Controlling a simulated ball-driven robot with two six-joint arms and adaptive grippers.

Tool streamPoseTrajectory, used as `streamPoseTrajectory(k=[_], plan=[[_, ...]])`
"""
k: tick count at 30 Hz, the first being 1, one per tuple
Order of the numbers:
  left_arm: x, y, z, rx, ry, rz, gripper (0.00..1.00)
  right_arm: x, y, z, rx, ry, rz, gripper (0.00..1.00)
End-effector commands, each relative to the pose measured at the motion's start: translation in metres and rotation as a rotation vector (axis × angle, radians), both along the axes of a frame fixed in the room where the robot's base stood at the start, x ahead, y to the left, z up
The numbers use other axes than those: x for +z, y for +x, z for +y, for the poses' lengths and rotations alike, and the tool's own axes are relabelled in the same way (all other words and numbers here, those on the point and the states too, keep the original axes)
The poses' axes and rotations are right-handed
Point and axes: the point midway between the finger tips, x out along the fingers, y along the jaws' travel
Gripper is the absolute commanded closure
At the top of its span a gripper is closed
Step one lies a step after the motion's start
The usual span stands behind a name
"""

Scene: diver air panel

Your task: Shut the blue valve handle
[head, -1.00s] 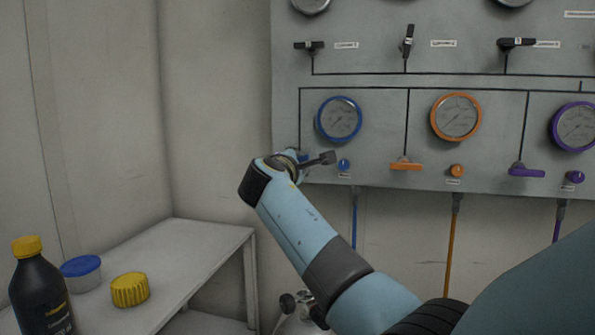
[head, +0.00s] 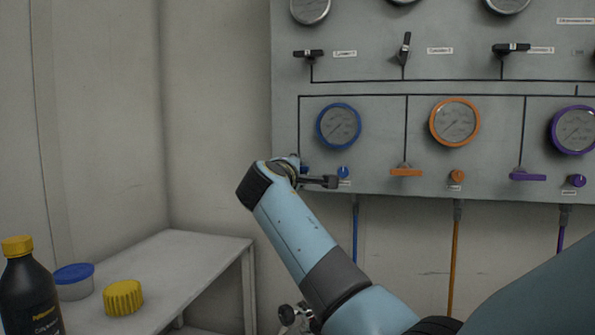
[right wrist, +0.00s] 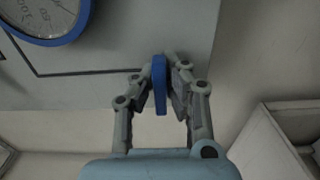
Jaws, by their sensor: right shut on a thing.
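The blue valve handle (right wrist: 160,86) sits between the two grey fingers of my right gripper (right wrist: 161,90) in the right wrist view. The fingers are shut on it from both sides. The handle lies crosswise to the dark line drawn on the panel. In the head view, my right wrist covers most of the handle and the gripper fingers; only a bit of blue (head: 304,169) shows at the panel's lower left. The blue gauge (head: 339,126) is above and right of it. My left gripper is not in view.
A small blue knob (head: 343,172) is close to my right wrist. A table (head: 190,250) with a dark bottle (head: 30,295) stands at left.

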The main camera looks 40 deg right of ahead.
Motion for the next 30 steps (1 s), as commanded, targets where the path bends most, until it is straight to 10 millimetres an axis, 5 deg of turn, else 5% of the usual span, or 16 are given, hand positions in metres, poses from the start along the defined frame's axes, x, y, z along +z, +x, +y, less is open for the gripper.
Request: streamPoseTrajectory(k=[5, 12, 21, 30], plan=[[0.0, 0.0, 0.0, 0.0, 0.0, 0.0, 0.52, -0.008, -0.001, 0.001, -0.001, 0.011, 0.012, 1.0], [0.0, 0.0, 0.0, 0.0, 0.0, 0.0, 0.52, -0.006, -0.001, 0.001, -0.001, 0.007, 0.009, 0.65], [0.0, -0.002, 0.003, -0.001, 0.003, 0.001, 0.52, -0.003, -0.002, 0.003, 0.001, 0.005, 0.004, 0.65], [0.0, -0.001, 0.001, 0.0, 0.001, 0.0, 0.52, -0.005, -0.033, 0.04, 0.001, 0.007, 0.005, 0.65]])
